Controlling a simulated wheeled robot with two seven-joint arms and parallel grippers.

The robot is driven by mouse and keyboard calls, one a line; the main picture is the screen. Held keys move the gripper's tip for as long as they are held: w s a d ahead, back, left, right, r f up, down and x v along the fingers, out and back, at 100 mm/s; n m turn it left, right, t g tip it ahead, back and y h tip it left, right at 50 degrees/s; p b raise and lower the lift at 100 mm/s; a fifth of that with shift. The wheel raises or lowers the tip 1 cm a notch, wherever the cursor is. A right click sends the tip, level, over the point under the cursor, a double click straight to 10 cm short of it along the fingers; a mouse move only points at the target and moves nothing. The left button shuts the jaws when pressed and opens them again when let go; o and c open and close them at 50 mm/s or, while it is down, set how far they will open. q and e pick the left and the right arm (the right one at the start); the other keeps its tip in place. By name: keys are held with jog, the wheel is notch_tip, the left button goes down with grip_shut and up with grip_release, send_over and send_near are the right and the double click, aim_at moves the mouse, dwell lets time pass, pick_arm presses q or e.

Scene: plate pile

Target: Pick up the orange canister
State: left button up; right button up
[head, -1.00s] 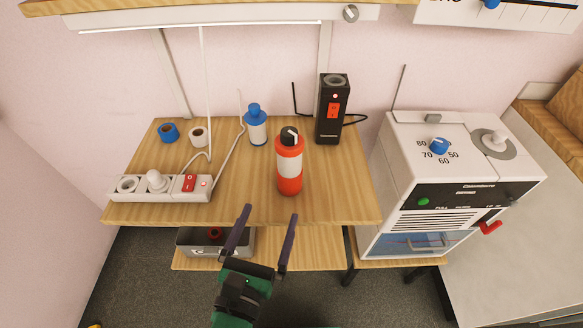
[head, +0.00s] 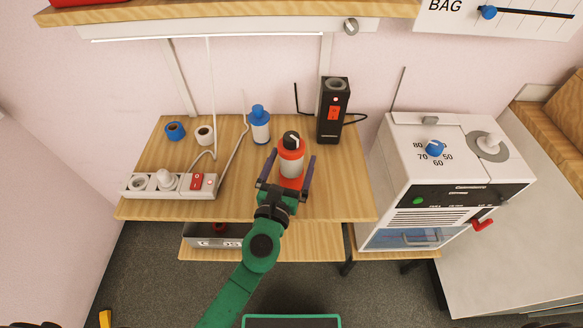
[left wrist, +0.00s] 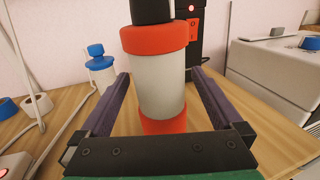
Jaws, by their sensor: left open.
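The orange canister (head: 291,163) stands upright on the wooden table, with orange bands at top and bottom, a pale middle and a black cap. It fills the middle of the left wrist view (left wrist: 158,85). My left gripper (head: 290,168) is open, with one dark finger on each side of the canister. In the left wrist view the open fingers (left wrist: 158,92) flank it, with a visible gap on either side. My right gripper is in neither view.
A blue-capped bottle (head: 260,126) stands behind left of the canister, and a black box with a red switch (head: 333,112) behind right. A white power strip (head: 170,184) and two tape rolls (head: 175,131) are at left. A white machine (head: 440,180) stands at right.

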pick_arm(q)
jog(key=shift+s, duration=0.1)
grip_shut()
jog(key=shift+r, duration=0.1)
jog(key=shift+r, duration=0.25)
notch_tip(320, 180, up, 20)
jog(key=p, duration=1.6)
jog(key=shift+f+p, duration=0.2)
jog(key=shift+p, duration=0.1)
